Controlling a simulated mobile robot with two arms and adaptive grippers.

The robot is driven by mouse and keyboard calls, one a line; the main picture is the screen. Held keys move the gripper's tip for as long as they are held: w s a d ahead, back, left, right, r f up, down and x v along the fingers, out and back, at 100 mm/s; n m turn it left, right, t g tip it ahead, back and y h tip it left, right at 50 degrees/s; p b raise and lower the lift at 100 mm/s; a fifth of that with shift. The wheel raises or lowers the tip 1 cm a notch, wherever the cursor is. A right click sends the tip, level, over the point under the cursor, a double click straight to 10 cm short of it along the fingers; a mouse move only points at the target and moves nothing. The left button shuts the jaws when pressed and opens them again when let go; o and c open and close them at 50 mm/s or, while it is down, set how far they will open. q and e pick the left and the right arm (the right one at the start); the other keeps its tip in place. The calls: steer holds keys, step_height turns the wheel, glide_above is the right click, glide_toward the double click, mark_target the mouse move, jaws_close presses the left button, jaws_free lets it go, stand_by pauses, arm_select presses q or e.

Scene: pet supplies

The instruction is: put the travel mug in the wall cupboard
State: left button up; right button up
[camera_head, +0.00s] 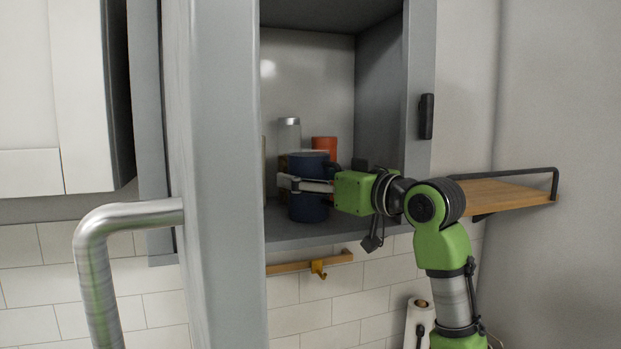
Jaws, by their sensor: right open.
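A dark blue mug (308,208), which I take to be the travel mug, stands upright on the bottom shelf of the wall cupboard (380,90), near its front. My right gripper (292,184) reaches in from the right at the mug's mid-height. Its jaws are open, with a finger across the front of the mug; whether they touch it I cannot tell. The fingers' far side is hidden by the mug. My left gripper is not in view.
Behind the mug stand a clear container with a grey lid (289,130) and an orange-red item (325,146). The open cupboard door (215,120) and its metal handle (95,260) are close on the left. A wooden shelf (500,192) is at right. A rail with a hook (318,266) hangs below.

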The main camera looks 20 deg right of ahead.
mark_target(323, 222)
steer(key=shift+r, duration=0.2)
steer(key=b+v, duration=0.2)
steer(key=v, duration=0.1)
steer(key=shift+s+d+f+b, duration=0.15)
steer(key=shift+s+f+b, duration=0.1)
steer(key=shift+f+b, duration=0.15)
steer(key=b+v, duration=0.4)
steer(key=v, duration=0.4)
steer(key=shift+s+r, duration=0.25)
steer(key=shift+r, duration=0.05)
